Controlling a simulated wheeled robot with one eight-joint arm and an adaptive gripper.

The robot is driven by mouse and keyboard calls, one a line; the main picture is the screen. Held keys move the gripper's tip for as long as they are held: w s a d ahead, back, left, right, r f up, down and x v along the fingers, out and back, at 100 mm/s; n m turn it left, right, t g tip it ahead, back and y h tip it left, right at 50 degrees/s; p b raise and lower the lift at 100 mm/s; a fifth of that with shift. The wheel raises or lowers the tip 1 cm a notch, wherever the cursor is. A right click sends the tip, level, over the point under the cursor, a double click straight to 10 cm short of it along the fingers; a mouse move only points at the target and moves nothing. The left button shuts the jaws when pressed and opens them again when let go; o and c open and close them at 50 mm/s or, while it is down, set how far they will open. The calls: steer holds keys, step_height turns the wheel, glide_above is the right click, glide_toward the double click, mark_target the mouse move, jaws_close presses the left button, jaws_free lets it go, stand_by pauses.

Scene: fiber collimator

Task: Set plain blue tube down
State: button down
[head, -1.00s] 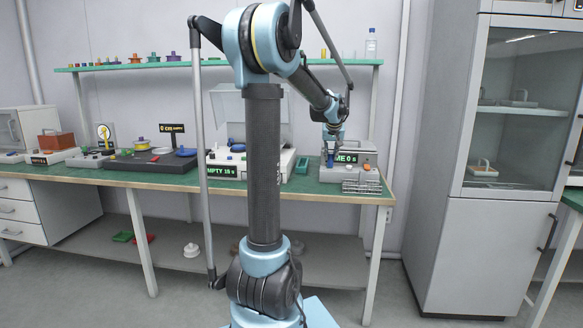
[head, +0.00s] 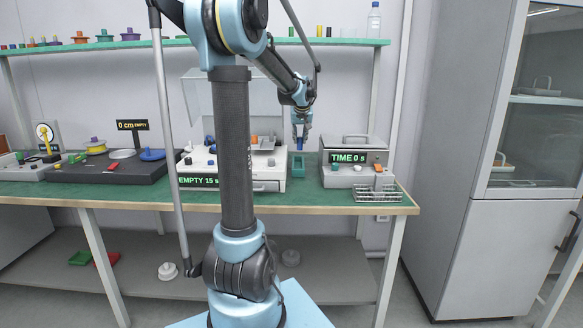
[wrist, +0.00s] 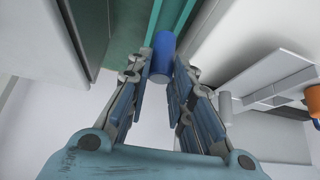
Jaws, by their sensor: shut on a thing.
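The plain blue tube (head: 300,143) hangs upright from my gripper (head: 301,130), above the green bench between the white machine and the timer device. In the wrist view the blue tube (wrist: 162,55) sits between the fingertips of my gripper (wrist: 160,72), which are closed around it.
The white machine reading EMPTY (head: 232,164) is left of the holder. The timer device reading TIME 0 s (head: 350,174) is close on the right, with a wire rack (head: 378,194) in front. A shelf (head: 340,42) runs above. Some bare bench lies in front.

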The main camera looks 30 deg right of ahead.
mark_target(298, 149)
steer(key=shift+w, duration=0.4)
steer(key=shift+w+a+f, duration=0.1)
steer(key=shift+w+f, duration=0.05)
steer(key=shift+f, duration=0.2)
step_height(298, 149, down, 5)
steer(key=shift+w+r, duration=0.1)
steer(key=shift+r, duration=0.05)
steer(key=shift+f, duration=2.3)
steer(key=c, duration=1.4)
jaws_free()
steer(key=shift+f, duration=0.1)
steer(key=v, duration=1.2)
